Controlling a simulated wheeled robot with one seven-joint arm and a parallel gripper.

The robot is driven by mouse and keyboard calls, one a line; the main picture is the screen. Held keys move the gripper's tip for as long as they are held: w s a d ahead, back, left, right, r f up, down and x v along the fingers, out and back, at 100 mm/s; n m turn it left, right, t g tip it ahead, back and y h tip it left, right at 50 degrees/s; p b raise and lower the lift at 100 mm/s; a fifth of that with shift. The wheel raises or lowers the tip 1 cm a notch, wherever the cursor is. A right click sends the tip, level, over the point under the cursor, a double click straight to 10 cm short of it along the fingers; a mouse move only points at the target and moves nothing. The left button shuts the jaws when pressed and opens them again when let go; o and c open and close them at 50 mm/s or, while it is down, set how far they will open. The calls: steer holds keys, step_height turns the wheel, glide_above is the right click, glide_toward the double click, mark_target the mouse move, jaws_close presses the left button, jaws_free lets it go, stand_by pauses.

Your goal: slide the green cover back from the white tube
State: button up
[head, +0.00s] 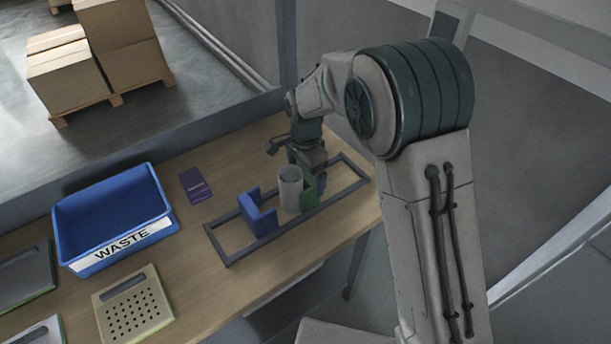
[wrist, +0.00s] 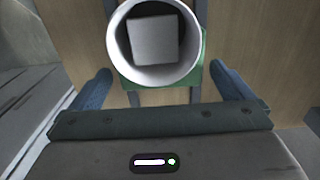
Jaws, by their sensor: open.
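The white tube (head: 290,190) stands upright in the dark rectangular frame (head: 226,242) on the table. The green cover (head: 308,193) stands against the tube's right side in the head view. In the wrist view I look down into the tube (wrist: 116,52), and a pale square block (wrist: 153,41) shows inside it. A strip of the green cover (wrist: 190,84) shows at the tube's lower right edge. My gripper (head: 308,160) is above and behind the tube and cover; its fingers (wrist: 160,70) are open, apart on either side in the wrist view, with nothing clearly held.
A blue bracket (head: 256,214) stands in the frame left of the tube, with a small gap.

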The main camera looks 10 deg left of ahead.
steer(key=shift+f, duration=1.3)
steer(key=shift+c, duration=0.3)
